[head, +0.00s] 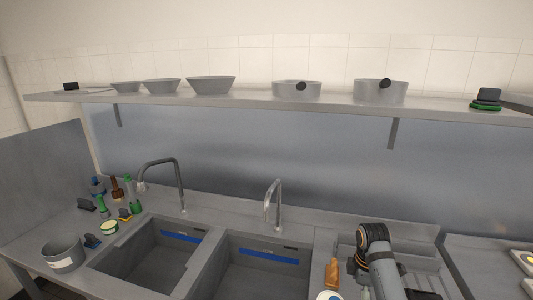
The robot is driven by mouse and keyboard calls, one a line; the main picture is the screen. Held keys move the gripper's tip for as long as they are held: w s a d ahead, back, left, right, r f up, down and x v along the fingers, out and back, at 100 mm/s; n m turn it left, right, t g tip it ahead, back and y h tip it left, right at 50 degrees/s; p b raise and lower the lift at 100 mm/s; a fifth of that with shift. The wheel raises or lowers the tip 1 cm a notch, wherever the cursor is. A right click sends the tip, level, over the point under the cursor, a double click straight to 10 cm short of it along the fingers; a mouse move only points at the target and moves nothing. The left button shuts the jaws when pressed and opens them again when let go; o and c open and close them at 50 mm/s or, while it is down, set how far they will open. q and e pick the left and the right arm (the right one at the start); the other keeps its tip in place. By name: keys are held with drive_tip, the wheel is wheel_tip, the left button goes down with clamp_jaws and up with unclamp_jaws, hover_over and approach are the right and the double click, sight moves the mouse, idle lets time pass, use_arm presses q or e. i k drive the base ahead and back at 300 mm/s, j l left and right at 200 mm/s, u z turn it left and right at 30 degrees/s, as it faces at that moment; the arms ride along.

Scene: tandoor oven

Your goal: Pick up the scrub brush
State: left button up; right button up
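I cannot tell for certain which thing is the scrub brush. On the counter left of the sinks, a green upright item with a handle (102,207) and a dark block-like item (86,205) are brush-like. A brown long item (332,272) lies on the counter right of the sinks, beside my arm. These are small in the head view, and bristles are not clear. One arm of mine comes in at the bottom right, showing dark joints with orange rings, but no fingertips are visible. My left gripper is not in view.
Two sinks (208,250) with two taps (275,205) lie in the middle. A shelf (250,101) with bowls and pots spans the wall above. Trays lie at far right.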

sight(332, 282)
drive_tip(key=k, duration=0.9)
